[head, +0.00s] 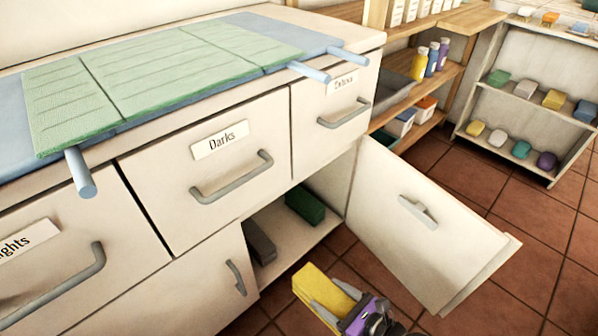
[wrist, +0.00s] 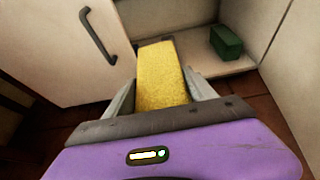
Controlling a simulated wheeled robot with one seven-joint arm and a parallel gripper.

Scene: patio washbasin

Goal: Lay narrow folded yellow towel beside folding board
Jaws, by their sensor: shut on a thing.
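The yellow folded towel (head: 312,285) is a narrow block held in my gripper (head: 334,297), in front of the open lower cabinet. In the wrist view the towel (wrist: 161,75) lies lengthwise between the two fingers of my gripper (wrist: 161,92), with its far end pointing at the cabinet. The blue folding board (head: 300,37) lies on the countertop, with a green towel (head: 175,70) spread over most of it. Blue rod-like handles (head: 80,173) stick out over the counter's front edge. My gripper is well below the board.
The open cabinet door (head: 415,220) stands out to the right of my gripper. Inside the cabinet are a dark green block (head: 305,206) and a grey block (head: 260,243). Drawers with handles (head: 232,178) line the front. Shelves (head: 530,90) with coloured blocks stand at the right.

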